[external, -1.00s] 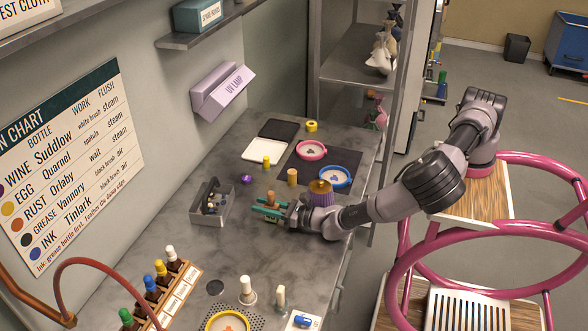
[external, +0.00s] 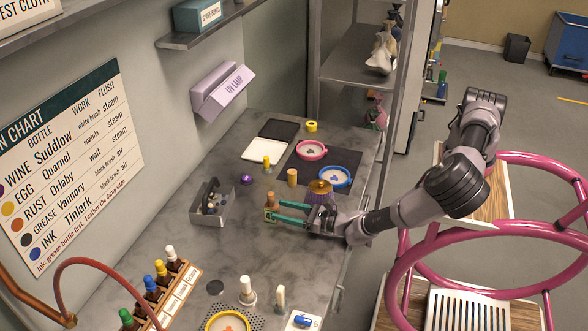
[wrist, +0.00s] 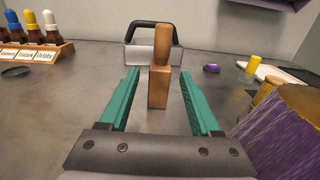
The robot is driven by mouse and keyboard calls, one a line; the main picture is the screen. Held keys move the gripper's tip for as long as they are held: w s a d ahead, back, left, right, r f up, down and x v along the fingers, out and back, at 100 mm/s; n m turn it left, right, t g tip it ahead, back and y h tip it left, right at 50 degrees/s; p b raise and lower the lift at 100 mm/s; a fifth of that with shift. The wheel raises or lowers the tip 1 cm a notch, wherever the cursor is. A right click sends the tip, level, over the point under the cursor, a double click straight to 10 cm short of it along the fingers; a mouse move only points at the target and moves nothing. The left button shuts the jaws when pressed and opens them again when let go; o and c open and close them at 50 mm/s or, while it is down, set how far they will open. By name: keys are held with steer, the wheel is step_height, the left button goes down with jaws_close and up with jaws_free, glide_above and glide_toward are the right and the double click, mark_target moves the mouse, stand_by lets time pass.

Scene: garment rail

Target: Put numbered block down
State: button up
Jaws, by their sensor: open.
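In the wrist view the block (wrist: 159,88) is centred, beyond or just at the fingertips, with clear gaps on both sides. My gripper (external: 279,211) is open, its green fingers level and pointing left at the block. It also shows in the wrist view (wrist: 159,77), holding nothing. The number is not readable.
A grey metal tray (external: 210,218) with small items stands left of the block. A purple-sided, gold-topped round thing (external: 320,194) is close by my gripper. A wooden cylinder (external: 292,177) and blue ring dish (external: 336,177) lie behind.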

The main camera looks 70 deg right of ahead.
steer(key=s, duration=0.5)
